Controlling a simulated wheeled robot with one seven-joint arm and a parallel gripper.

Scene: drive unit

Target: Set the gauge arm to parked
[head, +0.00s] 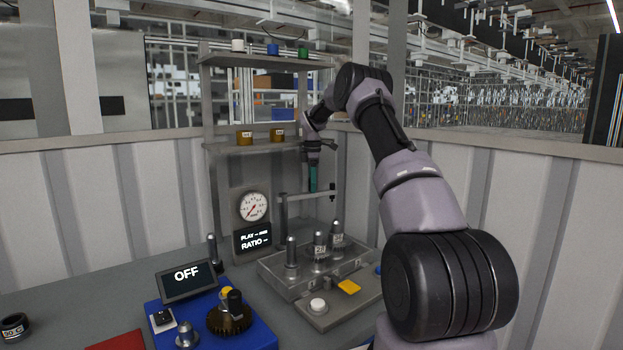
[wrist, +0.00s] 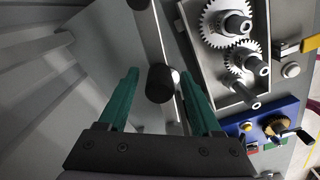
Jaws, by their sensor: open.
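The gauge arm (head: 308,195) is a thin grey bar on an upright post in the head view, held above a grey tray. A small dark knob hangs at its right end. My gripper (head: 313,188) points down at the bar. In the wrist view the gauge arm (wrist: 158,35) runs down the picture, and its black round knob (wrist: 160,84) shows between the teal fingers of my gripper (wrist: 158,73). The fingers are apart, with gaps on both sides of the knob. I cannot tell whether the tips reach the knob's height.
The grey tray (head: 297,291) with pegs stands below; the wrist view shows gears in it. A blue unit (head: 262,338) with an OFF screen (head: 187,281) is at front. A dial gauge (head: 253,207) and shelf rack (head: 213,125) stand behind. Left bench is mostly clear.

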